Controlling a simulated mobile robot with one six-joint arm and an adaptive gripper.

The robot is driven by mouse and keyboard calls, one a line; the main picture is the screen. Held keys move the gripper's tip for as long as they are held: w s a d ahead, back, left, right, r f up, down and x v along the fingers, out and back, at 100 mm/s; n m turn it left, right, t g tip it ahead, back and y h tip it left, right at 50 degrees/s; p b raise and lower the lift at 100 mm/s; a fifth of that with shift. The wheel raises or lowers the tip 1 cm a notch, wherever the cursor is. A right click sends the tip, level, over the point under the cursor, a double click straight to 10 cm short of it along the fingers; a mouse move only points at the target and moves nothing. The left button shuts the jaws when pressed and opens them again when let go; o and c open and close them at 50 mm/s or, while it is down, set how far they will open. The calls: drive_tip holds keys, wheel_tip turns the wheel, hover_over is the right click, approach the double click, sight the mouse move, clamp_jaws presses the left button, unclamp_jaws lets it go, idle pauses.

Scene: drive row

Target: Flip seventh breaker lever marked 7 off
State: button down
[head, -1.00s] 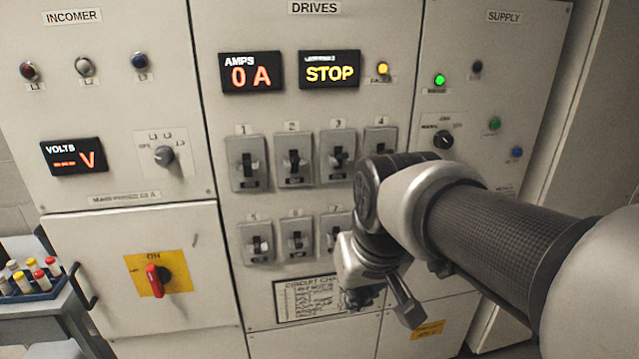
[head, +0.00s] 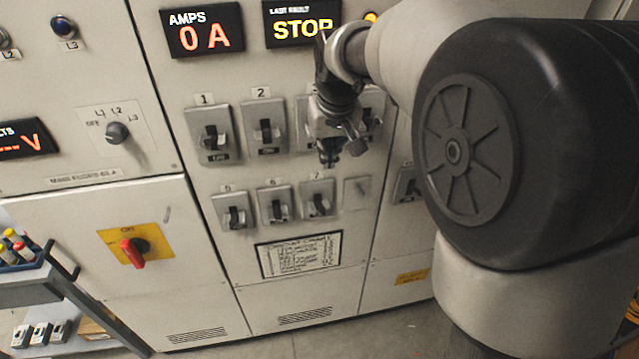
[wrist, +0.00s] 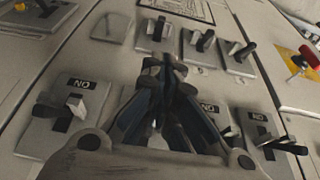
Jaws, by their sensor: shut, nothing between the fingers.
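Breaker 7 (head: 318,201) is in the lower row of the drives panel, right of breaker 6 (head: 276,205). Its lever shows, but I cannot read its position label. My gripper (head: 329,158) is shut and empty, fingers pointing down, in front of the upper row near breakers 3 and 4 and above breaker 7. In the wrist view the panel appears upside down; breaker 7 (wrist: 156,33) is just beyond the closed fingertips (wrist: 164,64), apart from them in the picture. Breaker 3 is largely hidden by the gripper.
A blank plate (head: 357,191) is right of breaker 7. Breakers 1 (head: 212,136) and 2 (head: 267,128) are upper left. A circuit chart (head: 299,256) is below. A red switch (head: 135,252) and a cart (head: 45,280) stand left. My arm covers the right side.

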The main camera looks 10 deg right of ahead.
drive_tip(key=b, duration=0.3)
hover_over(319, 204)
drive_tip(key=s, duration=0.2)
wheel_tip(319, 204, down, 19)
drive_tip(key=shift+w+r, duration=0.1)
drive_tip(key=shift+w, duration=0.05)
